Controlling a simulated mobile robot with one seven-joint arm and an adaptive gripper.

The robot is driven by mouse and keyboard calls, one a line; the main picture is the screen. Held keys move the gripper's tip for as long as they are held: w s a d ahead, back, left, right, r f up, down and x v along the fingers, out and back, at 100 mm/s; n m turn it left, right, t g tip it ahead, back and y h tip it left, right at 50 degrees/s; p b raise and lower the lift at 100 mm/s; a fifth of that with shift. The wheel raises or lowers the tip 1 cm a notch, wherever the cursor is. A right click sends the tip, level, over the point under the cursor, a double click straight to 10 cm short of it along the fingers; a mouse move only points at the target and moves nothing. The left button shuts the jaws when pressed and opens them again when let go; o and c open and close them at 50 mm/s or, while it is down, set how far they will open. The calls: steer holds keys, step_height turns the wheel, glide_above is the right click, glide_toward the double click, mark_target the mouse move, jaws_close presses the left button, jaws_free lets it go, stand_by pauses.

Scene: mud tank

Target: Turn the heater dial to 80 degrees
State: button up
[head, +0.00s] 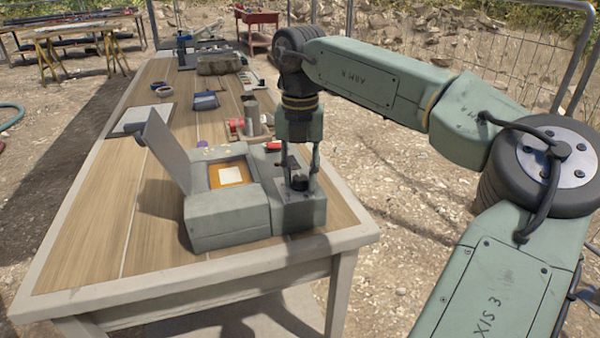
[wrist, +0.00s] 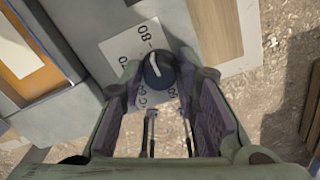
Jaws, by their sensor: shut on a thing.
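The heater (head: 228,213) is a grey-green box on the near end of the workbench, its lid tilted open. Its dial (head: 299,183) is a dark round knob on the right-hand section, and it also shows in the wrist view (wrist: 160,76). A white pointer line on the knob points up and slightly left in the wrist view. The pale scale plate (wrist: 137,45) has an 80 mark above the knob; other numbers are partly hidden. My gripper (head: 300,172) points down with its fingers on either side of the dial, shut on it.
An orange-framed opening with a white card (head: 231,175) shows inside the heater. The wooden bench (head: 85,215) has free surface at left.

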mark_target(300, 177)
steer(key=o, duration=1.2)
step_height(300, 177, up, 12)
